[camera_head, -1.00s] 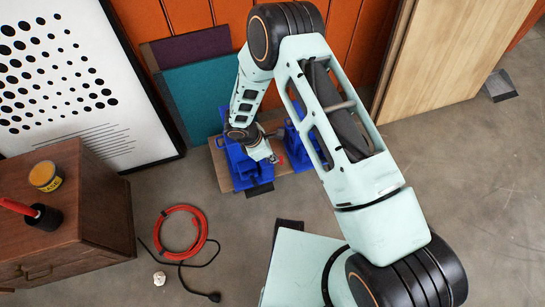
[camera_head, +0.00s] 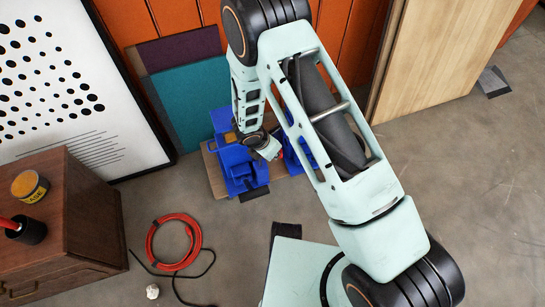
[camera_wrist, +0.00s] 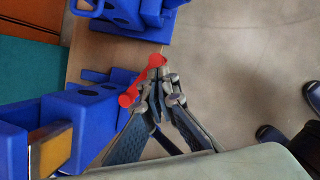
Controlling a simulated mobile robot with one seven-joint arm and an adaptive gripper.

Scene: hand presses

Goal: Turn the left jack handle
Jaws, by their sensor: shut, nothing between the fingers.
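Two blue presses stand on a wooden board on the floor. The left press (camera_head: 240,168) shows clearly in the head view, with a tan patch on its top. It also fills the lower left of the wrist view (camera_wrist: 85,117). The right press (camera_head: 297,150) is mostly hidden behind my arm; part of it shows at the top of the wrist view (camera_wrist: 128,14). A red handle (camera_wrist: 131,96) juts out beside the left press, right by my fingertips. My gripper (camera_wrist: 160,84) is shut and empty, close beside the handle; I cannot tell whether they touch.
The wooden board (camera_head: 212,172) lies under the presses. A red hose ring (camera_head: 151,246) with a black cable lies on the floor at the left. A brown cabinet (camera_head: 95,220) stands at the far left. Panels (camera_head: 190,95) lean on the orange wall. Open floor lies to the right.

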